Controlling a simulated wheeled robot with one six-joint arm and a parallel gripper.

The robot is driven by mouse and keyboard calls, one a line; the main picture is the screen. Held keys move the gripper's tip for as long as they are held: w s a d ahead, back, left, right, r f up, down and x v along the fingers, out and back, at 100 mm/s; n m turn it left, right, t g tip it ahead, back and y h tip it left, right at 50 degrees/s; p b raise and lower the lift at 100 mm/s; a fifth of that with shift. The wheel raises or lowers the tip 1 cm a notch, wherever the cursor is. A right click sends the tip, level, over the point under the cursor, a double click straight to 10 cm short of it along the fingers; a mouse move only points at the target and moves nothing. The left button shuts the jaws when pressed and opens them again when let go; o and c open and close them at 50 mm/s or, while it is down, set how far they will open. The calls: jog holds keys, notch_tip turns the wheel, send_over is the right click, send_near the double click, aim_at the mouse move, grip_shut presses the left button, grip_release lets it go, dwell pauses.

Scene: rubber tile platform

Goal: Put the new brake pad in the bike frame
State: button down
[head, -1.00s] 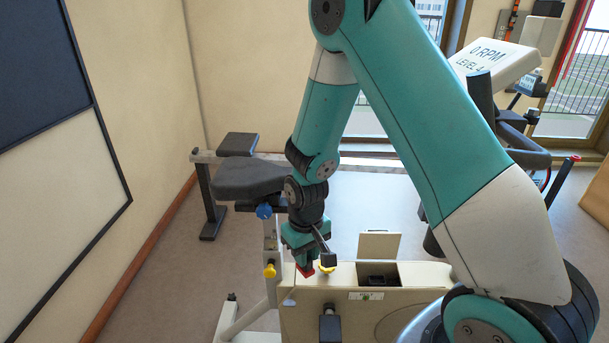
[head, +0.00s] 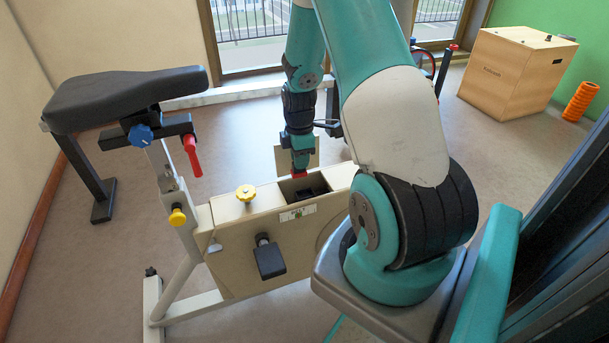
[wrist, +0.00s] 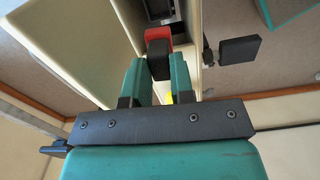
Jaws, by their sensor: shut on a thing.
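The bike frame (head: 238,250) is a beige housing with an open bay (head: 316,181) in its top and a lid standing up behind it. A dark slot lies inside the bay. The brake pad (head: 300,177), red and black, hangs from my gripper (head: 300,165) at the bay's left part. In the wrist view the teal fingers of my gripper (wrist: 158,66) are shut on the pad's dark part (wrist: 159,62), its red part (wrist: 158,36) beyond. The bay (wrist: 163,12) shows past the pad. I cannot tell whether the pad touches the slot.
The saddle (head: 130,92) and a red lever (head: 192,155) are at left. A wooden box (head: 505,75) and orange roller (head: 581,101) stand far right.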

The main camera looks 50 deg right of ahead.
aim_at(306, 174)
jog(key=shift+s+d+f+n, duration=0.35)
jog(key=shift+d+f+n, duration=0.15)
jog(key=shift+d, duration=0.3)
jog(key=shift+f, duration=0.15)
notch_tip(306, 174, down, 6)
jog(key=b, duration=0.5)
jog(key=shift+r, duration=0.2)
jog(key=shift+r, duration=0.1)
dwell(0.6)
jog(key=shift+f+b, duration=0.5)
jog(key=shift+f, duration=0.9)
jog(key=c, duration=0.9)
grip_release()
jog(key=shift+s, duration=0.1)
